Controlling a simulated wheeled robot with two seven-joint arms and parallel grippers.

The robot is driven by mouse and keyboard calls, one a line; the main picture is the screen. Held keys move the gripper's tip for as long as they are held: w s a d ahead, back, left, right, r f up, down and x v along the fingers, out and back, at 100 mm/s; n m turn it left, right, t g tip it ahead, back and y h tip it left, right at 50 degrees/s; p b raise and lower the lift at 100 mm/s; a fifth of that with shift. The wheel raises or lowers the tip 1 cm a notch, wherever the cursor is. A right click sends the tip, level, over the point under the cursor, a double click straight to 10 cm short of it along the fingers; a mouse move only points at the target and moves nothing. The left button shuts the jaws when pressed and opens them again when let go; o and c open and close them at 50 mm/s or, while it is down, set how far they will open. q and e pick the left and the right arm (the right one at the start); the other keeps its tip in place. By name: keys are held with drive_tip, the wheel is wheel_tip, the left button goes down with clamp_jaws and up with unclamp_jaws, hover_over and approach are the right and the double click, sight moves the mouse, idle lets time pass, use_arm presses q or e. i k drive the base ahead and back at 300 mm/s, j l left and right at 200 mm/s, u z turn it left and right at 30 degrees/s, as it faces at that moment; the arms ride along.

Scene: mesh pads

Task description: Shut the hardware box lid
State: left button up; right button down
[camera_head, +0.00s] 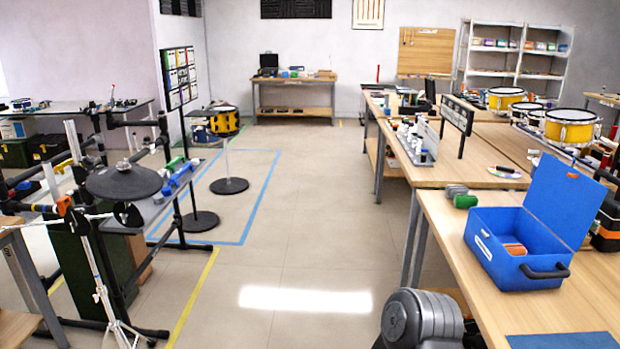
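The blue hardware box (505,272) stands on the wooden bench at the right. Its lid (565,200) is open, raised steeply and leaning back along the box's far right side. A black handle (545,271) is on the near right wall and a white label is on the left wall. An orange item (515,249) shows inside the box; the rest of the inside is partly hidden by the walls.
The wooden bench (465,235) has bare room left of the box. A green and grey item (462,198) lies behind it, a blue mat (563,341) in front. A black case (608,225) sits close right of the lid. Open floor (300,240) lies left of the bench.

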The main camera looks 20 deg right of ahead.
sight(568, 207)
drive_tip(key=i+z, duration=0.45)
drive_tip(key=i+j+z, duration=0.1)
drive_tip(key=i+z, duration=0.15)
drive_tip(key=z, duration=0.2)
drive_tip(key=i+j+z, duration=0.25)
drive_tip(key=z, duration=0.2)
drive_tip(key=i+j+z, duration=0.55)
drive_tip(key=j+z, duration=0.35)
drive_tip(key=i+j+z, duration=0.1)
drive_tip(key=j, duration=0.2)
drive_tip(key=i+j, duration=0.1)
drive_tip(key=j, duration=0.2)
drive_tip(key=z, duration=0.05)
